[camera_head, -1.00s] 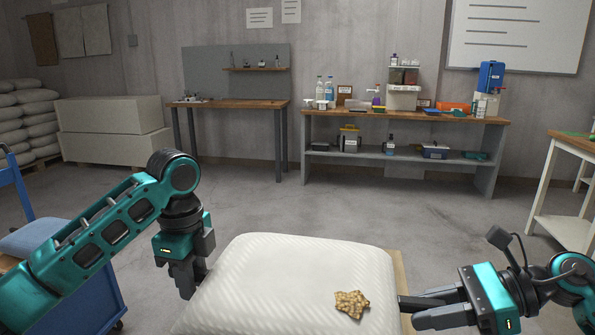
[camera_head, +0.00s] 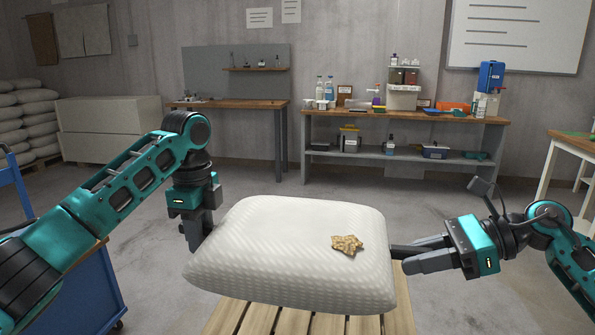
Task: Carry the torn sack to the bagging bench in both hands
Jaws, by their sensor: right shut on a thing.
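The torn sack (camera_head: 285,245) is a plump white woven bag with a tan, grainy patch (camera_head: 347,245), apparently at its tear, on the right of its top. It hangs roughly level in front of me, above a wooden slatted pallet (camera_head: 290,320). My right gripper (camera_head: 400,258) is shut on its right end. My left gripper (camera_head: 194,238) points down at its left end, with the sack raised between both hands; its fingertips are partly hidden by the sack.
A wooden-topped bench with a grey back panel (camera_head: 215,75) stands at the back wall. To its right is a bench (camera_head: 420,118) loaded with bottles and boxes. A blue cart (camera_head: 75,290) is at left, a white-legged table (camera_head: 565,185) at right. Stacked sacks (camera_head: 25,120) stand far left. The middle floor is clear.

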